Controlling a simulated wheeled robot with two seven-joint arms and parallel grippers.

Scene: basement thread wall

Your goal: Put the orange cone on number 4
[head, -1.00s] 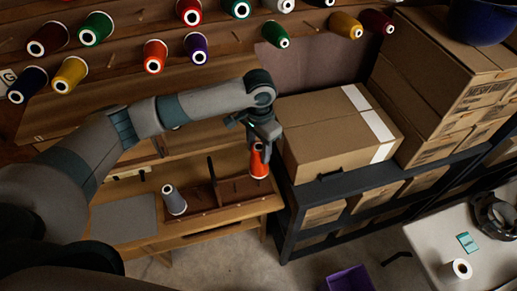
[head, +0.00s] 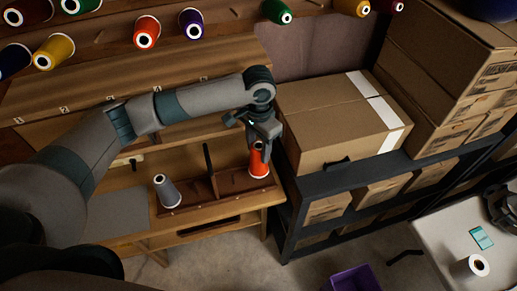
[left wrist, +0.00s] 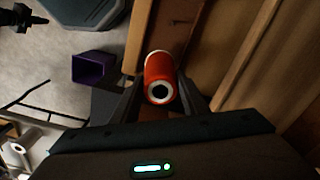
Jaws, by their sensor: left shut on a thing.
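The orange cone (head: 259,161) is a red-orange thread spool with a white end. It is at the right end of the wooden tray (head: 226,196); I cannot tell whether it touches it. My left gripper (head: 262,143) is shut on the cone's upper part. In the left wrist view, the cone (left wrist: 160,77) is between the fingers (left wrist: 158,95). The board (head: 160,70) carries small number labels; the number 4 label (head: 157,88) seems to be the fourth from the left, but is hard to read. My right gripper is not in view.
A grey cone (head: 168,190) stands at the tray's left end. Several coloured cones, including another orange one (head: 147,30), hang above the board. A large cardboard box (head: 330,120) sits right of my gripper on a dark shelf (head: 345,180). A purple bin (head: 352,279) is on the floor.

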